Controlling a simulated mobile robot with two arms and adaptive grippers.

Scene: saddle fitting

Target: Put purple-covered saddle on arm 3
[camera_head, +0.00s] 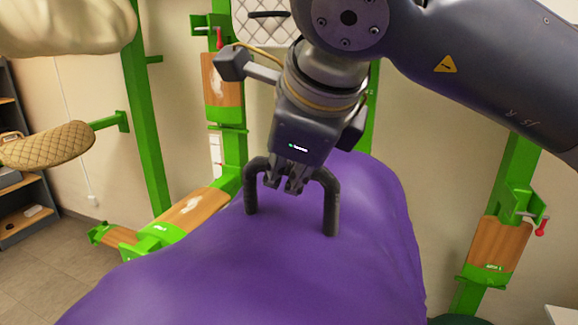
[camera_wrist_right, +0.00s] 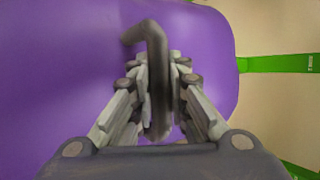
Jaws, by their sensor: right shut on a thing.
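The purple-covered saddle (camera_head: 270,265) fills the lower middle of the head view and hangs in front of the rack. A dark bent handle (camera_head: 331,205) stands up from its top. My right gripper (camera_head: 285,187) is shut on this handle from above. In the right wrist view, the fingers (camera_wrist_right: 160,100) close around the handle (camera_wrist_right: 155,45), with the purple cover (camera_wrist_right: 60,80) behind. A wooden arm with green ends (camera_head: 190,210) sticks out at the saddle's left. Another wooden arm (camera_head: 497,245) is at the right. Their labels are too small to read surely. My left gripper is not visible.
Green rack posts (camera_head: 146,120) stand along the wall. A beige-covered saddle (camera_head: 70,25) is at upper left, with a tan quilted saddle (camera_head: 50,147) below it. A white quilted piece (camera_head: 265,22) hangs at the top behind my arm. A dark shelf (camera_head: 25,200) stands far left.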

